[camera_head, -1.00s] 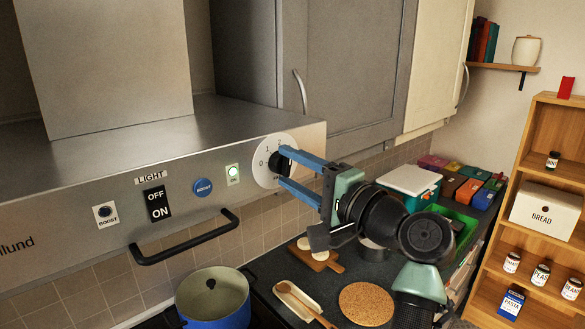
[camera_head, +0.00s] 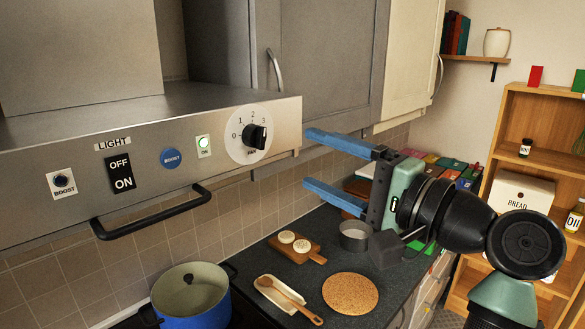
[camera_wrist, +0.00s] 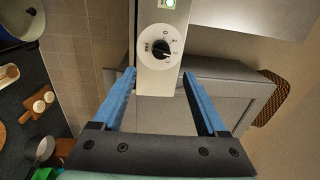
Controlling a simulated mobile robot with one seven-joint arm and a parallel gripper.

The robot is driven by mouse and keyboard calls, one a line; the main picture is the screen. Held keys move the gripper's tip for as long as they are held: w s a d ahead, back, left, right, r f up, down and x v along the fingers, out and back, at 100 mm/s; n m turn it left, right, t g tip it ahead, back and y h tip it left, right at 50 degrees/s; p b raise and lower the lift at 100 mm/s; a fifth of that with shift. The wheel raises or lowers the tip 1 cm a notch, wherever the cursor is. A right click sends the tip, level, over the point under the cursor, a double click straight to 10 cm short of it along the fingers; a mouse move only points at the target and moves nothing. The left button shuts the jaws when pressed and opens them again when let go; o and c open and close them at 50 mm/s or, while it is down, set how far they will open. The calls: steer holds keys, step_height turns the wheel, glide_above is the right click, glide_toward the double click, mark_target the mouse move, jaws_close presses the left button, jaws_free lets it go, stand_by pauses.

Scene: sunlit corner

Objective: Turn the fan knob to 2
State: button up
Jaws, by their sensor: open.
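The fan knob (camera_head: 256,138) is a black knob on a white round dial (camera_head: 235,143) marked 0 to 3, on the right end of the steel hood front. It also shows in the wrist view (camera_wrist: 160,48), ahead of my fingertips and roughly between their lines. I cannot read its exact setting surely; its pointer seems to lie towards the 2 and 3 side. My gripper (camera_head: 309,158) has two blue fingers, apart and empty. In the head view it is to the right of the knob, clear of it. The whole knob is visible.
A black bar handle (camera_head: 152,213) juts from the hood's lower edge. A blue pot (camera_head: 194,297) stands below. A grey cabinet (camera_head: 330,70) is behind the hood.

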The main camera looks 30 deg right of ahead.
steer(key=shift+v, duration=1.15)
